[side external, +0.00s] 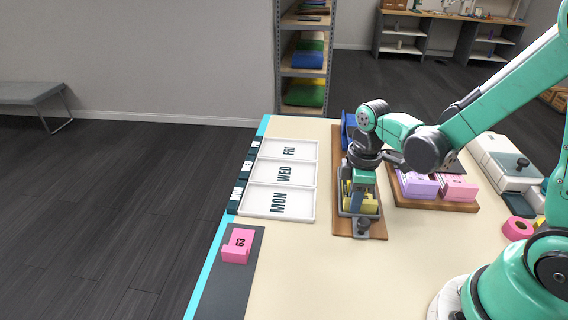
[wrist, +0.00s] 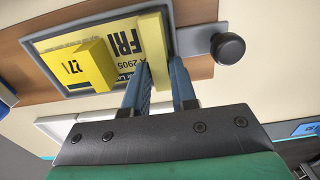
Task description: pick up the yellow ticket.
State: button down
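The yellow ticket (wrist: 118,45) has a flat face marked FRI, a raised block marked 27 and a raised bar. It lies in a grey tray in the wrist view. In the side external view, yellow pieces (side external: 366,205) show in the tray below my gripper (side external: 361,190). My gripper's two blue fingers (wrist: 161,75) stand on either side of the raised bar in the wrist view. The ticket still appears down in the tray.
The grey tray (side external: 345,211) stands on a wooden board with a dark knob at its near end. To its left are white trays marked MON, WED and FRI (side external: 281,201). A pink ticket (side external: 237,246) lies on a grey strip. Purple and pink blocks (side external: 419,184) stand right.

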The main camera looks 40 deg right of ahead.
jog(key=shift+r, duration=0.15)
notch_tip(320, 180, up, 25)
dwell(1.4)
